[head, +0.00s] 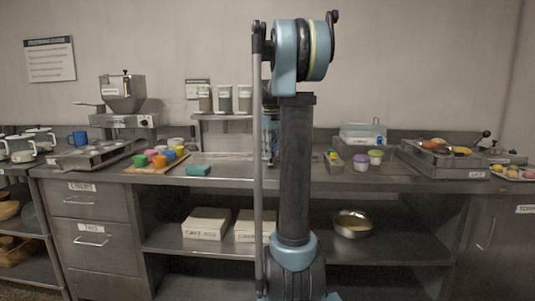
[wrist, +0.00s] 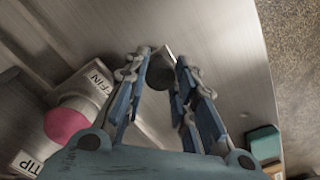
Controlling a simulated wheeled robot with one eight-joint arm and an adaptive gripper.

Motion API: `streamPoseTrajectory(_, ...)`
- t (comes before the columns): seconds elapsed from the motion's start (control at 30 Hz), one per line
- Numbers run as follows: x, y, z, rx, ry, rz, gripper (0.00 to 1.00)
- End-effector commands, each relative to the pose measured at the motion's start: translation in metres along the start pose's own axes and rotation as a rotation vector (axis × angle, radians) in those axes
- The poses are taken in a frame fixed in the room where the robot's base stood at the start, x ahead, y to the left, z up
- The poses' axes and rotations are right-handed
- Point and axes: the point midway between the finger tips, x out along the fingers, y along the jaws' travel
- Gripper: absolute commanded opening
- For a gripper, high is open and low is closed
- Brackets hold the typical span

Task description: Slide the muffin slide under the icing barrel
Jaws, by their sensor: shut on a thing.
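In the wrist view, my gripper (wrist: 160,68) is shut on a small rounded grey piece (wrist: 160,73) between its fingertips, over bare metal. I cannot tell whether this is part of the muffin slide. Left of the fingers is a pale part with a label ending "FFIN" (wrist: 97,83). A round pink top (wrist: 66,124) is beside it, and a label reading "TIP" (wrist: 27,165) is below. In the head view, a steel hopper machine (head: 122,101) at the left may hold the icing barrel. My arm column hides most of the gripper there.
A teal block (head: 198,170) lies near the counter's front edge and also shows in the wrist view (wrist: 262,141). Coloured cups (head: 158,160) stand on a board left of it. Lidded tubs (head: 376,157) and a food tray (head: 445,158) are at the right.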

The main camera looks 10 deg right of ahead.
Motion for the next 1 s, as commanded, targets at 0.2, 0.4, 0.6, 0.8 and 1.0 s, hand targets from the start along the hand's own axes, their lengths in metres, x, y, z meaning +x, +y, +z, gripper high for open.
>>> streamPoseTrajectory(0.2,-0.0008,0.0044,-0.0011,0.008,0.003,0.004,0.00)
streamPoseTrajectory(0.4,-0.0008,0.0049,-0.0007,0.009,0.003,0.004,0.00)
streamPoseTrajectory(0.6,-0.0007,0.0050,0.0002,0.010,0.003,0.003,0.46)
streamPoseTrajectory(0.8,-0.0005,0.0046,0.0009,0.010,0.002,0.002,0.46)
streamPoseTrajectory(1.0,-0.0059,0.0044,0.0010,0.010,0.001,0.001,0.46)
